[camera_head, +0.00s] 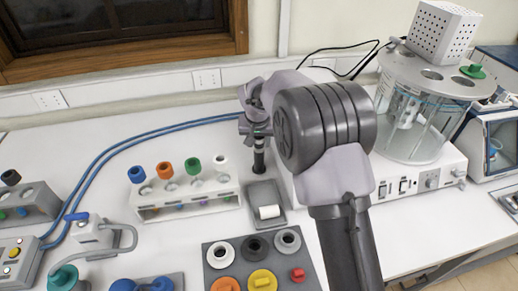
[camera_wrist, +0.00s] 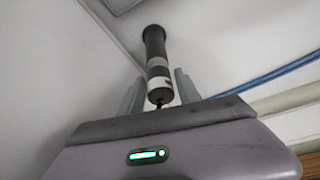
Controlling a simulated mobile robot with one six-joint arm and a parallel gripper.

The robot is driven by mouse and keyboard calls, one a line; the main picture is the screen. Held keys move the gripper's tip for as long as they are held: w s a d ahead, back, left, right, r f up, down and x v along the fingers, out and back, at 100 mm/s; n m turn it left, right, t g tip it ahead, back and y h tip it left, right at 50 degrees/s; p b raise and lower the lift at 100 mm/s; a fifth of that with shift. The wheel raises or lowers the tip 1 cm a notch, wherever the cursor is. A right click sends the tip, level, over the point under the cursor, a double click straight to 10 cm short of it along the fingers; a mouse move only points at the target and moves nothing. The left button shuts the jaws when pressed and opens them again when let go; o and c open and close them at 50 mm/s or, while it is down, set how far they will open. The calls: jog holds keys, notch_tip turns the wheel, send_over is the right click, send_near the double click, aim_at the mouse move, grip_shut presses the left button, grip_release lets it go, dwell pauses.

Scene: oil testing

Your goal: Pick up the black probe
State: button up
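The black probe (camera_head: 259,157) is a dark upright cylinder with a pale band, just behind the small grey tray (camera_head: 281,194) in the head view. In the wrist view the probe (camera_wrist: 155,45) stretches away between my two grey fingers, with a white and grey band at its near end and a thin dark tip toward my palm. My gripper (camera_wrist: 158,88) is open around the probe, with a narrow gap visible on each side. In the head view my gripper (camera_head: 256,128) is at the probe's upper part, partly hidden by my wrist. Whether the probe's far end touches the table is unclear.
A white rack (camera_head: 185,198) with coloured-capped tubes stands left of the probe. A dark grey tray (camera_head: 232,246) of rings and caps lies in front. A glass-cylinder apparatus (camera_head: 425,115) stands right. Blue hoses (camera_head: 150,134) run behind the rack. A white roll (camera_head: 269,211) lies in the small tray.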

grip_shut()
notch_tip(320, 180, up, 10)
jog(key=p, duration=0.3)
jog(key=shift+r, duration=0.1)
jog(key=shift+r+p, duration=0.25)
jog(key=shift+p, duration=0.05)
jog(key=shift+f, duration=0.1)
